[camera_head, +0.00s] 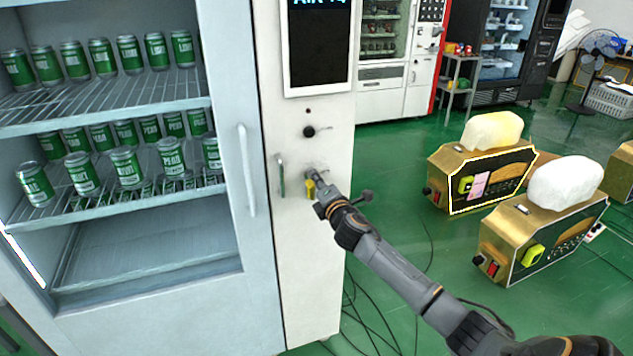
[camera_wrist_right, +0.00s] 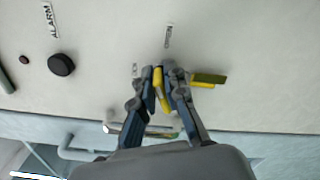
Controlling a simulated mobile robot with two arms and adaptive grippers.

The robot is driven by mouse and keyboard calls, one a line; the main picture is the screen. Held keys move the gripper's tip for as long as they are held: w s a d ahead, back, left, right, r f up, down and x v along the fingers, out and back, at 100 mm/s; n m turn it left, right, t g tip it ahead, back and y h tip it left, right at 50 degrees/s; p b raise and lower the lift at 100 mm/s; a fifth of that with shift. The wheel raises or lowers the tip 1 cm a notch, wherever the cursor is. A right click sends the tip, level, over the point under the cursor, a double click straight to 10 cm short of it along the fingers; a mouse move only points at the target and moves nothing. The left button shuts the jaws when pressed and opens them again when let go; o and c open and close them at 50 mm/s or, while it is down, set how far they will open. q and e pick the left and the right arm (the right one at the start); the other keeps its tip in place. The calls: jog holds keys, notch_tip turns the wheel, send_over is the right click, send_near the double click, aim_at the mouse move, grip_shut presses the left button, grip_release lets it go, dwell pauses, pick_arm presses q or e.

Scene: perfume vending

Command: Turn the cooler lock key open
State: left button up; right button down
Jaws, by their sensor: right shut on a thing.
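The cooler (camera_head: 225,180) stands at the left, with a glass-front door and a white control panel (camera_head: 305,240) at its right edge. My right gripper (camera_head: 312,186) is at the panel, below a black knob. It is shut on a small yellow piece at the lock, which looks like the key (camera_wrist_right: 157,86). The wrist view shows the blue fingers on either side of it. The fingers hide most of the key and the lock, so its turn angle cannot be told. An olive-yellow piece (camera_wrist_right: 208,79) shows beside the fingers. My left gripper is not in view.
The black knob (camera_head: 310,131) is above the gripper, and a slim grey handle (camera_head: 281,175) is to its left. The door's long handle (camera_head: 247,170) is further left. Green cans (camera_head: 123,163) fill the shelves. Gold toaster-like machines (camera_head: 480,178) stand right; cables lie on the floor.

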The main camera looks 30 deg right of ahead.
jog(key=m, duration=0.4)
jog(key=shift+d+f+m, duration=0.1)
jog(key=shift+f+m, duration=0.05)
jog(key=shift+m, duration=0.25)
dwell(0.4)
jog(key=c, duration=1.4)
grip_release()
jog(key=shift+c, duration=0.2)
jog(key=v, duration=1.2)
jog(key=shift+f, duration=0.15)
